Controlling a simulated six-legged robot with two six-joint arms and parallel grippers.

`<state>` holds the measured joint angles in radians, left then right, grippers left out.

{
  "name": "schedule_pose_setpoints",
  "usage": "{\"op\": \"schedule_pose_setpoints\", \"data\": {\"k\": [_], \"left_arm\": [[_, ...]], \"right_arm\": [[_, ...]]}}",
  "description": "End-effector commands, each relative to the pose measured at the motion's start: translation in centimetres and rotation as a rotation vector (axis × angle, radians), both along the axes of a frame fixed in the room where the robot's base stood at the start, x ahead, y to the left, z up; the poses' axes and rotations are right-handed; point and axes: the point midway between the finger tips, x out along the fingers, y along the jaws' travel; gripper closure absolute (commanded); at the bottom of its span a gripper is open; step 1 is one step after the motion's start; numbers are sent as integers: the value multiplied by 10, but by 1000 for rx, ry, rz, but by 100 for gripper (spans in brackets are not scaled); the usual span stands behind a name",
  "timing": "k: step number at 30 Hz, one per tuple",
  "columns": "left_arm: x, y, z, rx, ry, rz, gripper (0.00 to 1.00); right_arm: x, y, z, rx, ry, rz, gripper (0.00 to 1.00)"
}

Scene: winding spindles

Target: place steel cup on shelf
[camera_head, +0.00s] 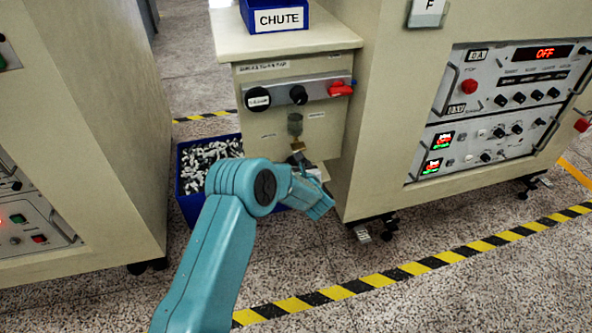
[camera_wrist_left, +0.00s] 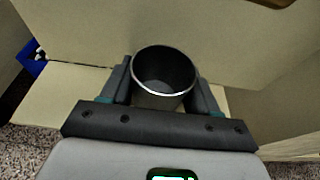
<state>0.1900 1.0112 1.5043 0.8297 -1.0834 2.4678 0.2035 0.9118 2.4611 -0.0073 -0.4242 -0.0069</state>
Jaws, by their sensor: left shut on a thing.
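The steel cup (camera_wrist_left: 162,99) is a dark grey, open-topped cup with a bright rim, seen from above in the left wrist view. It looks empty. My left gripper (camera_wrist_left: 163,88) is shut on it, with one finger on each side. A cream shelf surface (camera_wrist_left: 62,92) lies below and beyond the cup; I cannot tell whether the cup touches it. In the head view my left gripper (camera_head: 299,164) is low at the front of the cream cabinet (camera_head: 279,122), near a small pale ledge (camera_head: 319,171). The cup is hard to make out there. My right gripper is not in view.
A dispenser spout (camera_head: 295,124) sits on the cabinet front above my gripper. A blue bin (camera_head: 181,187) of small metal parts stands left of it. A blue CHUTE box (camera_head: 277,17) is on top. Large cabinets flank both sides; striped floor tape (camera_head: 400,272) runs in front.

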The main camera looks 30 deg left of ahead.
Motion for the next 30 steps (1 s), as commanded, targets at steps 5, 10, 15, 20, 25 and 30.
{"op": "schedule_pose_setpoints", "data": {"k": [5,10,15,20,25,30], "left_arm": [[0,0,2,0,-1,0,77],[0,0,-1,0,-2,1,77],[0,0,-1,-1,-1,1,14],[0,0,-1,0,-2,1,14],[0,0,5,0,-1,0,14],[-18,-23,16,0,1,-3,14]], "right_arm": [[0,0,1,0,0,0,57],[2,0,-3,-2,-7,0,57],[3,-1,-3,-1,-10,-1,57],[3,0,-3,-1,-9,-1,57],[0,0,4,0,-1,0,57],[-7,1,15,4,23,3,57]]}}
